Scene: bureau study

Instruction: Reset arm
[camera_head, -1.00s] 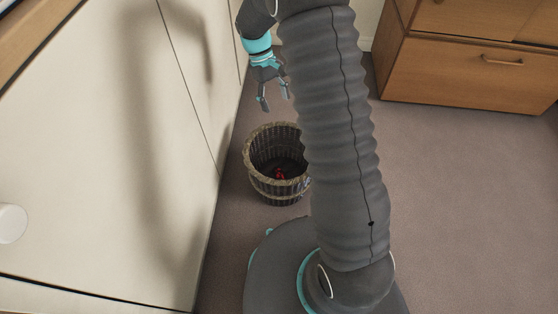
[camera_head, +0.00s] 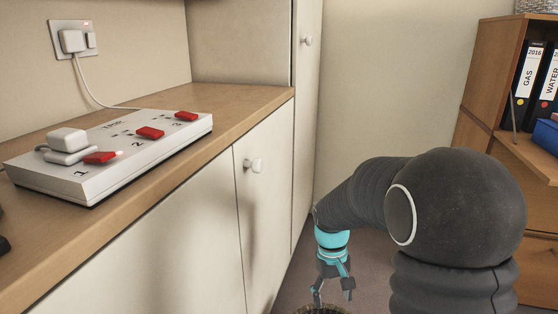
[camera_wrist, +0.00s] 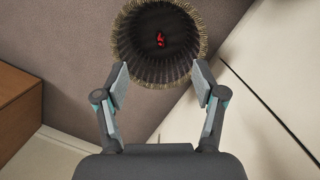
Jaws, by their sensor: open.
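My gripper (camera_head: 333,291) hangs at the lower middle of the head view, pointing down, beside the white cabinet. In the wrist view my gripper (camera_wrist: 160,82) is open with nothing between its fingers. Below it stands a round dark basket (camera_wrist: 128,62) with a pale rim. A small red thing (camera_wrist: 160,40) lies on the bottom of the basket, apart from the fingers. In the head view only the rim of the basket (camera_head: 320,309) shows at the bottom edge.
A wooden counter (camera_head: 245,112) over white cabinet doors (camera_head: 190,225) runs along the left. It carries a power strip (camera_head: 115,155) with red switches and a plug. A wooden shelf unit (camera_head: 488,95) with binders stands at right. Carpet (camera_wrist: 60,75) is bare left of the basket.

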